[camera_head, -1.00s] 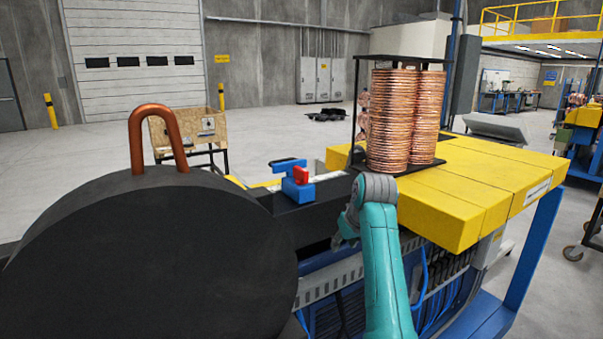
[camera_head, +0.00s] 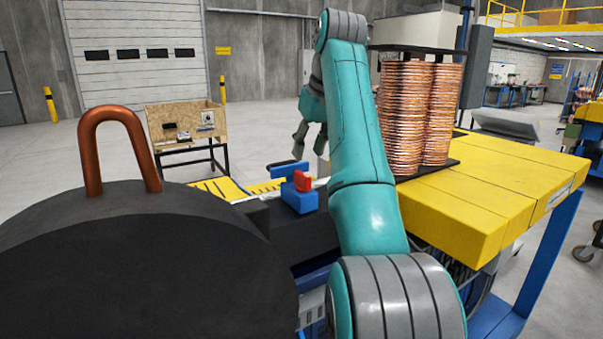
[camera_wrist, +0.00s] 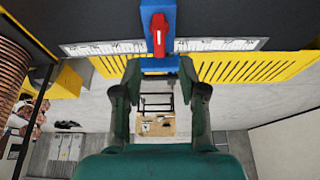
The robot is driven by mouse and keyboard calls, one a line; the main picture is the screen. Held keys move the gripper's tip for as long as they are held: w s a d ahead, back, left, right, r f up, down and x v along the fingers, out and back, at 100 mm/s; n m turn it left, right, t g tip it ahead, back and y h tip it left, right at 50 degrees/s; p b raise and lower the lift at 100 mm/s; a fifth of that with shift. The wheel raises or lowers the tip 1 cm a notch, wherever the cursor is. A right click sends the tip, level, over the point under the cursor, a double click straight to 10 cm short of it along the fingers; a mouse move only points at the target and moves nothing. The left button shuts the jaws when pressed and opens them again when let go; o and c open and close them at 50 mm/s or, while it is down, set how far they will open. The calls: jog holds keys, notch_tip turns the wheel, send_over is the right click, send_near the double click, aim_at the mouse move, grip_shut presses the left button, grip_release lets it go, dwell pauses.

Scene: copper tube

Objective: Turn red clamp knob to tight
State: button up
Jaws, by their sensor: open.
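The red clamp knob (camera_head: 302,181) sits on a blue clamp block (camera_head: 300,201) on the black top of the machine. In the wrist view the red knob (camera_wrist: 159,34) is at the top centre, on the blue clamp (camera_wrist: 171,14), with a pale line along it. My gripper (camera_head: 299,146) is above and a little behind the clamp in the head view. In the wrist view my gripper (camera_wrist: 159,88) has its two fingers spread apart with nothing between them. The knob lies beyond the fingertips and is not touched.
A large black round body with a bent copper tube (camera_head: 118,122) stands at the left. Stacked copper coils (camera_head: 418,110) stand on a yellow table (camera_head: 490,190) at the right, close to my arm. A wooden crate (camera_head: 185,122) on a stand is behind, on open floor.

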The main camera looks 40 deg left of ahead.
aim_at(302, 173)
jog(key=x, duration=0.8)
grip_shut()
